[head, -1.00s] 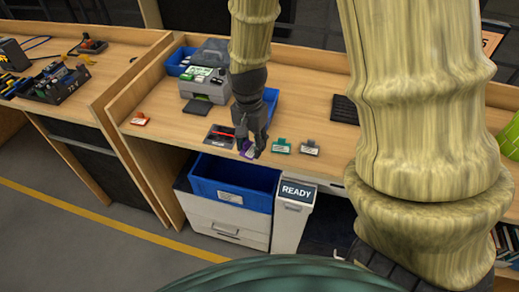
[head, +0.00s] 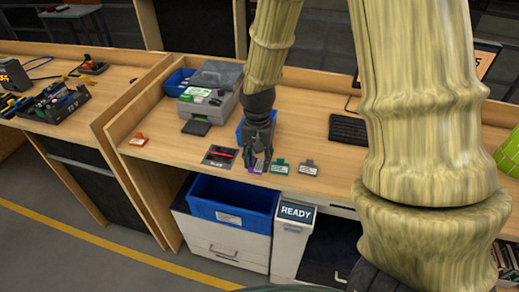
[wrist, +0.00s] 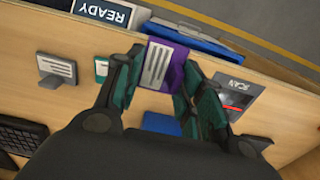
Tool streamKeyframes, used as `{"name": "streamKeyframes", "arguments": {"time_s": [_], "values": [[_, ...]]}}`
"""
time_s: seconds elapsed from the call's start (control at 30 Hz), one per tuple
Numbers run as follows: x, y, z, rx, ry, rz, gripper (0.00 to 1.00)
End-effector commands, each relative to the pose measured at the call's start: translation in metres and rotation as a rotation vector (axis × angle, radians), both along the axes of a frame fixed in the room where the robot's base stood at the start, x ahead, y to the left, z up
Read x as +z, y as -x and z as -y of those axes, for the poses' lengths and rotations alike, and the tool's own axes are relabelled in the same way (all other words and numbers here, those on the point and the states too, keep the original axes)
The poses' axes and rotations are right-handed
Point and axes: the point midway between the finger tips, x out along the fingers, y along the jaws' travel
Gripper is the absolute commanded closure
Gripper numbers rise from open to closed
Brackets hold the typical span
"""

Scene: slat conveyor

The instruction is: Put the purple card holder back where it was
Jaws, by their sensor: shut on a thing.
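The purple card holder (head: 258,166) is near the front edge of the desk, between the scan pad and the teal card holder (head: 280,167). In the wrist view the purple card holder (wrist: 176,72) shows a white printed label, between my fingers. My gripper (head: 257,155) is shut on it from above. In the wrist view my gripper (wrist: 160,68) has one finger on each side of the holder. I cannot tell whether the holder's base touches the desk. A grey card holder (head: 309,169) stands right of the teal one.
The scan pad (head: 219,157) with a red line lies just left. An orange card holder (head: 138,139) is farther left, a printer (head: 210,95) behind. Below the front edge are a blue bin (head: 232,213) and a READY box (head: 292,225). A keyboard (head: 348,129) is at back right.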

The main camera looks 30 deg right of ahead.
Motion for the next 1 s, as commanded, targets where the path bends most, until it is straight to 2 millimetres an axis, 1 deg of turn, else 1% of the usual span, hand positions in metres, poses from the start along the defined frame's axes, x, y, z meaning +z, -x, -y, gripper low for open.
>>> {"name": "streamKeyframes", "arguments": {"time_s": [0.1, 0.2, 0.33, 0.57, 0.8, 1.0], "values": [[0.001, -0.02, 0.013, -0.001, -0.002, -0.001, 0.79], [-0.002, -0.035, 0.022, -0.002, -0.001, -0.001, 0.79], [-0.004, -0.047, 0.029, -0.001, 0.0, -0.001, 0.79], [-0.011, -0.051, 0.032, -0.001, 0.001, -0.002, 0.79], [-0.031, -0.05, 0.032, -0.002, 0.001, -0.002, 0.79], [-0.04, -0.051, 0.032, 0.0, 0.001, 0.001, 0.79]]}}
